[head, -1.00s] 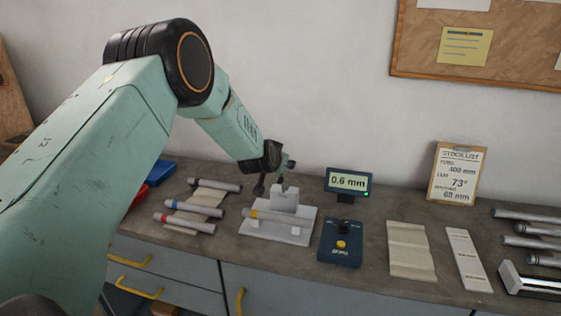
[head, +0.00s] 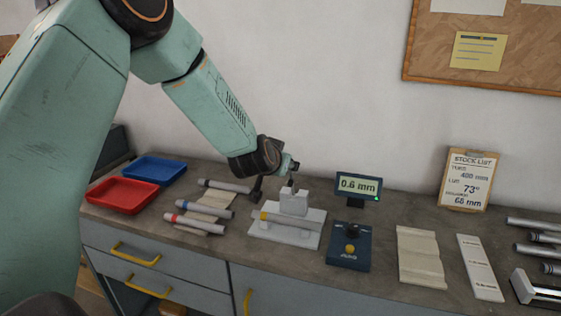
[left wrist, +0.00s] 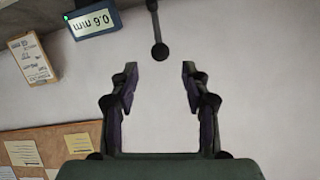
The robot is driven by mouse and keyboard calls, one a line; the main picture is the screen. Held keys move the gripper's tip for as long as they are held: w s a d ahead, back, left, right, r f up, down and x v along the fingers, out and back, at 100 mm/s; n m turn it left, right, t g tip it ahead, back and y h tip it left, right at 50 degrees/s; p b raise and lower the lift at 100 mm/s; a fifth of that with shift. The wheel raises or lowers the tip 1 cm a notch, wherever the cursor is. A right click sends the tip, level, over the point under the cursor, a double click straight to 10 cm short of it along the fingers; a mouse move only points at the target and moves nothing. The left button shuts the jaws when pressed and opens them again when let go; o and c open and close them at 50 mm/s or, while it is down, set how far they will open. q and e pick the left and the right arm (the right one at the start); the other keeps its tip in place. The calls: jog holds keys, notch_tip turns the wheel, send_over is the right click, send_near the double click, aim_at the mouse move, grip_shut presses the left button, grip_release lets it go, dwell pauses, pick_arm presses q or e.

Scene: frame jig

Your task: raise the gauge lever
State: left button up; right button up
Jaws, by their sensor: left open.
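The gauge lever (left wrist: 160,50) shows in the left wrist view as a dark rod with a round knob, coming down from the top edge. My left gripper (left wrist: 160,72) is open and empty. Its fingers stand either side of the knob's line, with the knob slightly beyond the tips and no contact visible. In the head view my left gripper (head: 288,167) is above and behind the white fixture (head: 285,232); the lever is too small to make out surely there. The gauge display (head: 358,187) reads 0.6 mm and also shows in the wrist view (left wrist: 92,20).
A blue box with a yellow button (head: 349,250) stands right of the fixture. Several grey tubes (head: 196,216) lie to its left, near red (head: 122,195) and blue (head: 155,168) trays. A clipboard (head: 467,180) leans on the wall. A beige cloth (head: 420,257) lies right.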

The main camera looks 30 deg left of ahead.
pick_arm(q)
jog(key=shift+v, duration=1.15)
jog(key=shift+c, duration=0.2)
